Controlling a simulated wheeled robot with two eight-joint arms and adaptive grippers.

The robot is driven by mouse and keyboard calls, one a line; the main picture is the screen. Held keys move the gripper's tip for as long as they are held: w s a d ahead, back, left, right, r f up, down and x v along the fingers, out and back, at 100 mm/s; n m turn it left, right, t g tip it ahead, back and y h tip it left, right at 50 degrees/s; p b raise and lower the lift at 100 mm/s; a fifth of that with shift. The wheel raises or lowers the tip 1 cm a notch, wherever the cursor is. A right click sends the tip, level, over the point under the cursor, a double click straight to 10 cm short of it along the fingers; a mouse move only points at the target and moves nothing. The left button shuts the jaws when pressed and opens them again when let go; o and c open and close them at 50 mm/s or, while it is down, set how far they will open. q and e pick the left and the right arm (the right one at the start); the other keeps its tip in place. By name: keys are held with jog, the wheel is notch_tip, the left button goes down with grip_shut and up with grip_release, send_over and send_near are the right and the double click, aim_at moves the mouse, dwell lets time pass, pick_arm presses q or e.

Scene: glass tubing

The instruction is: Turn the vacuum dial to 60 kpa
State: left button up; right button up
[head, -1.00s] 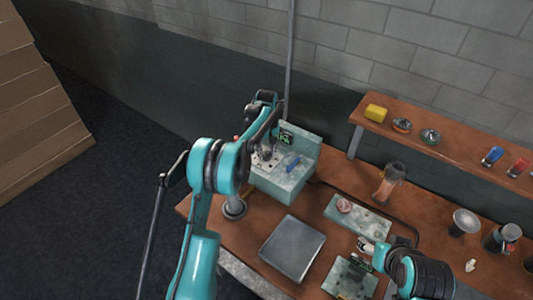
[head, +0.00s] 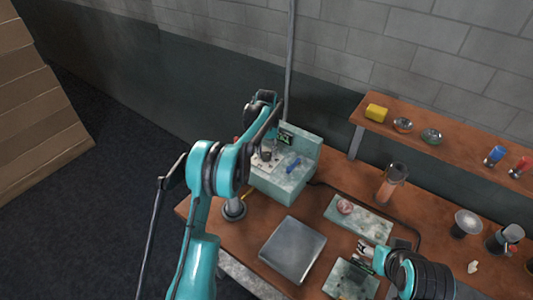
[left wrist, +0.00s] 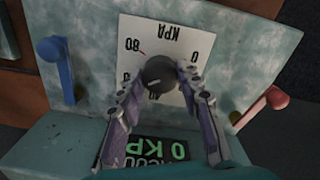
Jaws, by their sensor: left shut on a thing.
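The vacuum dial's dark round knob (left wrist: 158,72) sits on a white scale plate (left wrist: 160,30) in the left wrist view. The plate shows upside down, with "KPA", "80" and "0" legible. My left gripper (left wrist: 158,84) has its two fingers on either side of the knob and is shut on it. A dark display (left wrist: 150,150) below shows green characters, partly hidden by the fingers, ending in "0 KP". In the head view the dial stands on a pale green box (head: 283,180), with my left gripper (head: 264,150) over its top. My right gripper (head: 366,250) is low at the right, small and unclear.
A blue lever (left wrist: 58,68) and a red-knobbed handle (left wrist: 272,98) flank the dial in the left wrist view. A shelf (head: 455,148) runs behind.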

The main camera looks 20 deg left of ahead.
aim_at(266, 154)
dwell(0.5)
pick_arm(q)
jog(key=o, duration=1.2)
jog(key=shift+c, duration=0.2)
notch_tip(266, 154, up, 12)
